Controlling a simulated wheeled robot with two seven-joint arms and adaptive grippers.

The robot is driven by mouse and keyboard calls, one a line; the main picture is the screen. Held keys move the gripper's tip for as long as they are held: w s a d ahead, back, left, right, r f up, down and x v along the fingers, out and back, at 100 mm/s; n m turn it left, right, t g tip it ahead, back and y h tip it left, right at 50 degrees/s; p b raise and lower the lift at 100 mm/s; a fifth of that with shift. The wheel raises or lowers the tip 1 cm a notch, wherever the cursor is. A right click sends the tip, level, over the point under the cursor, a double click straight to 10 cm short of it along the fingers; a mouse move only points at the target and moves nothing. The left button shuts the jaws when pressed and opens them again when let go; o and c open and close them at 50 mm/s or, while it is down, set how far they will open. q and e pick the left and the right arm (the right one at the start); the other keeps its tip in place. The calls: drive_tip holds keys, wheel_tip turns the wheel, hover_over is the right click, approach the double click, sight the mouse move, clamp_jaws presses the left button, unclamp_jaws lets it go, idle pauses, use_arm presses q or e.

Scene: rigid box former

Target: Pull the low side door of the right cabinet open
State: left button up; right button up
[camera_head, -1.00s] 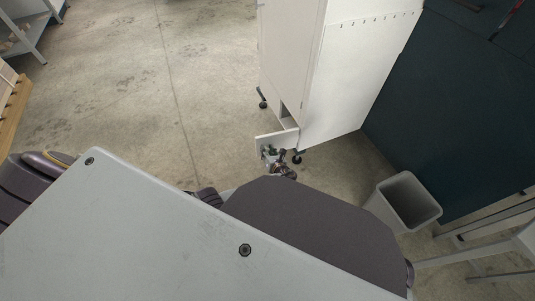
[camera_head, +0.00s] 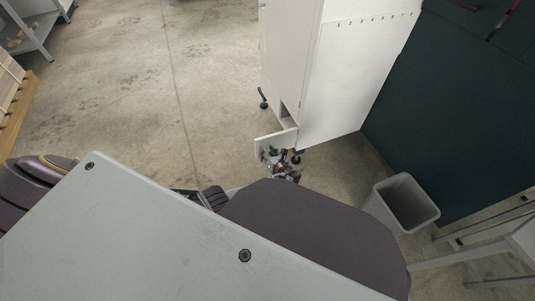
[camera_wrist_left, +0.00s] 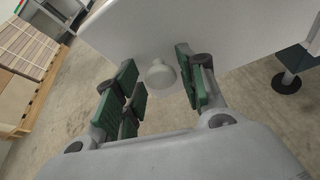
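The right cabinet (camera_head: 345,75) is tall and white and stands on castors. Its low side door (camera_head: 266,144) stands swung out from the cabinet's bottom corner, with a dark opening behind it. In the left wrist view the white door panel (camera_wrist_left: 215,27) carries a round pale knob (camera_wrist_left: 161,76). My left gripper (camera_head: 268,154) is at the door's face. In the left wrist view its green-padded fingers (camera_wrist_left: 160,78) are spread on either side of the knob, with gaps visible. My right gripper is not in view.
A grey bin (camera_head: 403,203) stands right of the cabinet, near a dark green wall panel (camera_head: 450,120). A metal frame (camera_head: 490,250) is at the lower right. A wooden pallet stack (camera_wrist_left: 30,60) is at the left. The floor left of the cabinet is clear.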

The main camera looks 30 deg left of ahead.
sight(267, 140)
use_arm(q)
drive_tip(key=shift+o, duration=0.5)
drive_tip(key=shift+r, duration=0.2)
drive_tip(key=shift+r, duration=4.8)
